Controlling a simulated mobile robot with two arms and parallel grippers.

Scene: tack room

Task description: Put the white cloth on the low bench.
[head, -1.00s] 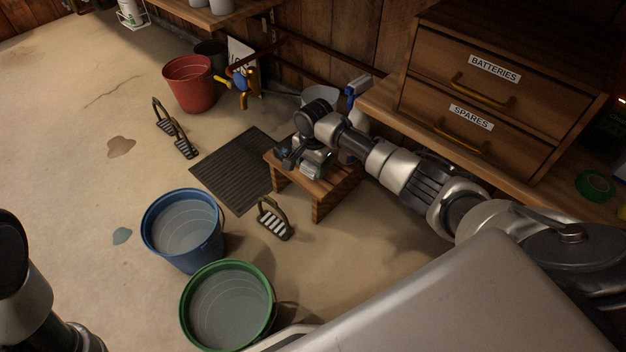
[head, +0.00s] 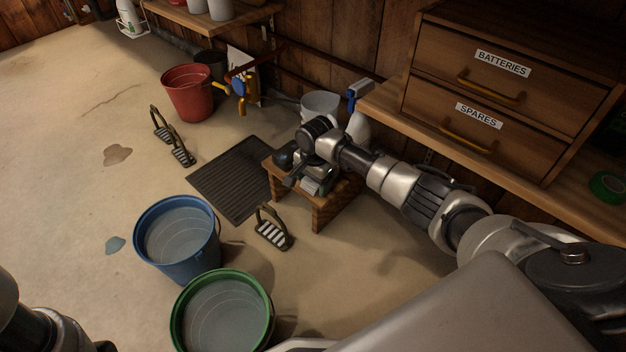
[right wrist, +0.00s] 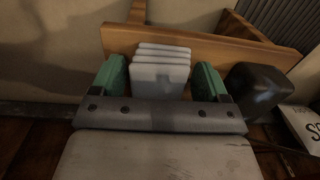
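The white cloth (right wrist: 160,74), folded in layers, sits between the green fingertips of my right gripper (right wrist: 160,80). In the head view the cloth (head: 311,188) is a small pale patch under my right gripper (head: 311,182), over the top of the low wooden bench (head: 338,195). The bench's board (right wrist: 225,37) shows behind the cloth in the right wrist view. I cannot tell whether the cloth touches the bench top. My left arm enters at the lower left of the head view; its gripper is out of frame.
A dark object (right wrist: 258,90) is beside the right finger and shows at the bench's left end (head: 283,155). A stirrup (head: 272,230), blue bucket (head: 211,250) and green bucket (head: 268,318) stand in front. A workbench with drawers (head: 480,105) is to the right.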

